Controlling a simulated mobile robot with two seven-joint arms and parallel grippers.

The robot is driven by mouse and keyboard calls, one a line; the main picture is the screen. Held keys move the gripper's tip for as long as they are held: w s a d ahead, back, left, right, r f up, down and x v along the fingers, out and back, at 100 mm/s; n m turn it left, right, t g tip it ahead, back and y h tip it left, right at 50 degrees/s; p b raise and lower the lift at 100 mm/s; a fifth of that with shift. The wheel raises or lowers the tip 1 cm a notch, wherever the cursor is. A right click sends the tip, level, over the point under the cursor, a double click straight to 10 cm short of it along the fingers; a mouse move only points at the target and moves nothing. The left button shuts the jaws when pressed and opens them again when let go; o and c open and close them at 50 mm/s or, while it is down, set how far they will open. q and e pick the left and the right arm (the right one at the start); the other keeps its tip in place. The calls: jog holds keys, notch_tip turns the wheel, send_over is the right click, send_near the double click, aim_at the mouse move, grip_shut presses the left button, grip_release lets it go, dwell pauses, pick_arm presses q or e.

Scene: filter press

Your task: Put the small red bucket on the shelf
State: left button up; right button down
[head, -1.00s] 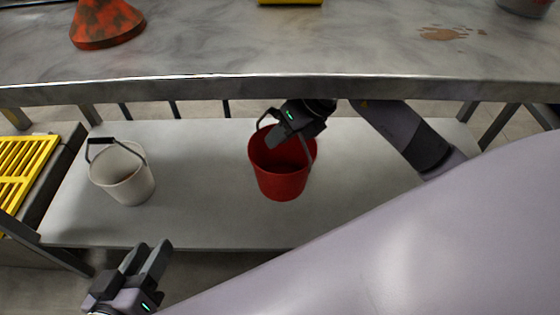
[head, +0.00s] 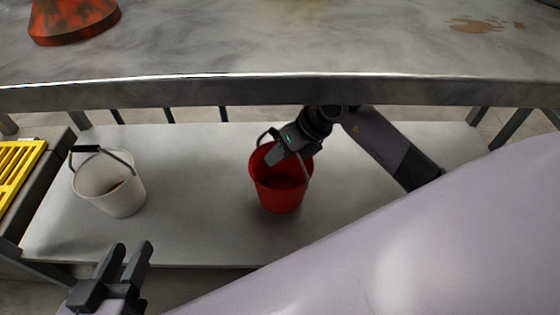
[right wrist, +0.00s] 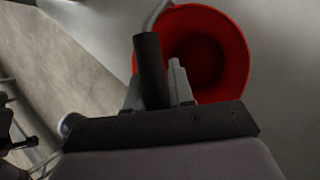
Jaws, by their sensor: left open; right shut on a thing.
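The small red bucket (head: 281,192) is on or just above the lower shelf (head: 205,195) under the table, upright; I cannot tell if its base touches. My right gripper (head: 277,152) is shut on the bucket's handle at the rim. In the right wrist view the dark grip of the handle (right wrist: 149,70) lies between the fingers, with the red bucket (right wrist: 208,55) behind it. My left gripper (head: 125,262) is open and empty, in front of the shelf's front edge at the lower left.
A white bucket (head: 108,183) with a dark handle grip stands on the shelf's left. The table top (head: 270,50) overhangs the shelf, with an orange-red cone-shaped thing (head: 72,18) and a brown stain (head: 484,25). A yellow grate (head: 15,165) is at far left. The shelf between the buckets is clear.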

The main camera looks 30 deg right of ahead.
jog(key=shift+f, duration=0.65)
jog(key=c, duration=1)
grip_release()
